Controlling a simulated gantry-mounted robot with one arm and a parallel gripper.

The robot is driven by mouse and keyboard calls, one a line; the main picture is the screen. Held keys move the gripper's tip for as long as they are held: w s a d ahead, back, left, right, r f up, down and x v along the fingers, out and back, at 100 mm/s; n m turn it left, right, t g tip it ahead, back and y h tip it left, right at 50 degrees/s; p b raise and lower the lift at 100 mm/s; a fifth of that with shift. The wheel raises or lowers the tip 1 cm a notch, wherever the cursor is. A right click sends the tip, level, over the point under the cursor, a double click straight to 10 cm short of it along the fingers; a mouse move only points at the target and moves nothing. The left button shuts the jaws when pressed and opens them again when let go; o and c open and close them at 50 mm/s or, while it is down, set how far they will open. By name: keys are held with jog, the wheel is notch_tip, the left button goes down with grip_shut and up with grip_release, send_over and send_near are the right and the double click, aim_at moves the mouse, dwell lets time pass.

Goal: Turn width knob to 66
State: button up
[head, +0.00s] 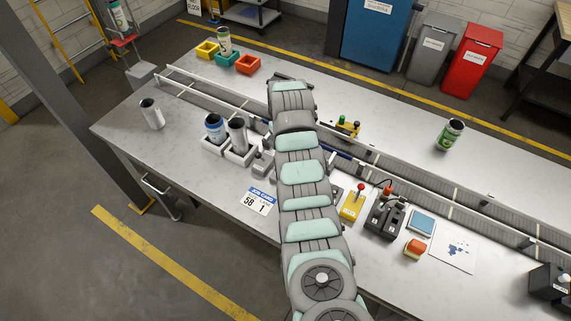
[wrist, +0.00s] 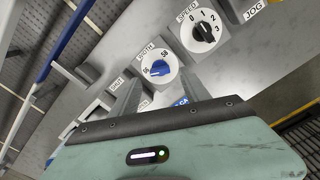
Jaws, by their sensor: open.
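The width knob (wrist: 160,69) is a blue knob on a white round dial, with marks 66 and 58 beside it, on a grey panel in the wrist view. Its exact pointer setting is too small to read surely. My gripper (wrist: 160,78) is open, its two grey fingers reaching toward the panel on either side of the knob's lower side. Nothing shows between the fingers, and contact with the knob cannot be told. In the head view my arm covers the knob and my gripper.
A black speed knob (wrist: 206,32) with marks 0 to 3 sits right of the width knob, near a JOG label (wrist: 254,10). A job card (head: 260,200) reading 58 and 1 lies left of my arm.

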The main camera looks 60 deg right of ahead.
notch_tip(320, 180, up, 7)
jog(key=p, duration=0.1)
jog(key=shift+p, duration=0.35)
jog(key=shift+r, duration=0.1)
